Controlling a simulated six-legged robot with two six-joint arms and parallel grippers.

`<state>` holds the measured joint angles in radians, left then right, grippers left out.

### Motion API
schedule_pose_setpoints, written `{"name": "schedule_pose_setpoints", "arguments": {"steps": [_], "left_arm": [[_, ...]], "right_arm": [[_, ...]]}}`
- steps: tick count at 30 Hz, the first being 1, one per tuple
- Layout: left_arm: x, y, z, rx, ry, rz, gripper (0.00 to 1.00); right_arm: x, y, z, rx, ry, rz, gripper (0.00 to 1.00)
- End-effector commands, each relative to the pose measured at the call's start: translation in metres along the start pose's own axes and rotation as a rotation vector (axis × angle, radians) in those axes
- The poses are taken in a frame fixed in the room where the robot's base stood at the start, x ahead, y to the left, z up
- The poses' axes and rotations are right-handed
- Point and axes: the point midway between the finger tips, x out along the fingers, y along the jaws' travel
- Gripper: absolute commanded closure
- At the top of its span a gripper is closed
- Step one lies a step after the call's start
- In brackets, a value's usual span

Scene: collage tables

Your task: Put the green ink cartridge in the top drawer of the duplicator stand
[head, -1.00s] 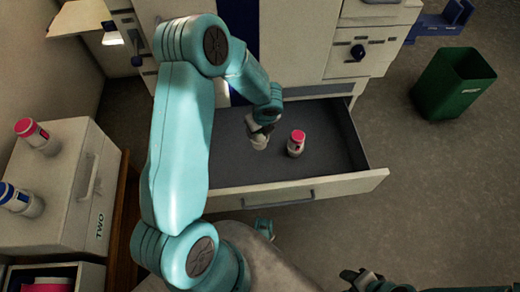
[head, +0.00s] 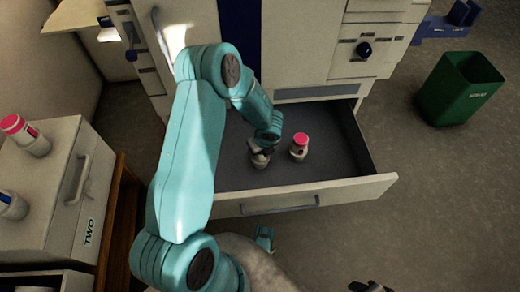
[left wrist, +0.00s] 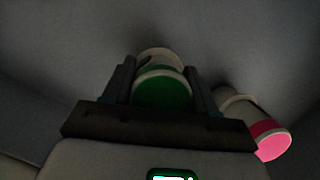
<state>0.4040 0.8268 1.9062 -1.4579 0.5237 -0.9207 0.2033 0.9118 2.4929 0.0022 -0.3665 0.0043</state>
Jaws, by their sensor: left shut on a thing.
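The green ink cartridge, a white bottle with a green end, shows between the fingers in the left wrist view (left wrist: 162,90). In the head view its white body (head: 260,160) is low inside the open drawer (head: 350,192) of the duplicator stand. My left gripper (head: 262,148) is shut on it; the wrist view also shows this gripper (left wrist: 162,85). I cannot tell whether the cartridge touches the drawer floor. Only part of my right gripper (head: 370,287) shows at the bottom edge, and its jaws are unclear.
A pink-capped cartridge (head: 299,147) stands upright in the drawer, close right of my left gripper. A pale cabinet labelled TWO (head: 40,210) at left bears a red-capped cartridge (head: 25,135) and a blue one (head: 10,205). A green bin (head: 460,90) stands at right.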

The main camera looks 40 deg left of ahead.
Motion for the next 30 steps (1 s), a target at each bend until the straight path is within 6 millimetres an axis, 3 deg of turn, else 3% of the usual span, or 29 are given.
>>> {"name": "schedule_pose_setpoints", "arguments": {"steps": [1,2,4,12,16,24,30], "left_arm": [[0.003,0.000,-0.001,0.000,0.000,0.000,0.79],[0.002,0.000,-0.001,0.000,0.000,0.000,0.40],[0.001,0.000,0.000,0.000,0.000,0.000,0.17],[0.001,0.000,0.000,0.000,0.000,0.000,0.17],[-0.009,0.000,0.001,0.001,-0.001,-0.001,0.17],[-0.072,-0.001,0.003,0.000,-0.002,-0.002,0.17],[-0.108,-0.001,0.001,0.000,-0.001,-0.002,0.17]], "right_arm": [[0.003,0.001,-0.001,-0.001,0.004,0.000,0.57],[0.003,0.001,-0.002,-0.001,0.005,0.000,0.57],[0.002,0.001,-0.002,-0.001,0.005,0.000,0.57],[0.001,0.000,-0.001,-0.001,0.004,0.000,0.57],[-0.006,-0.002,0.002,0.001,-0.007,0.000,0.57],[-0.033,-0.015,0.010,-0.009,-0.033,-0.001,0.57],[-0.045,-0.022,0.015,-0.021,-0.045,-0.002,0.57]]}}
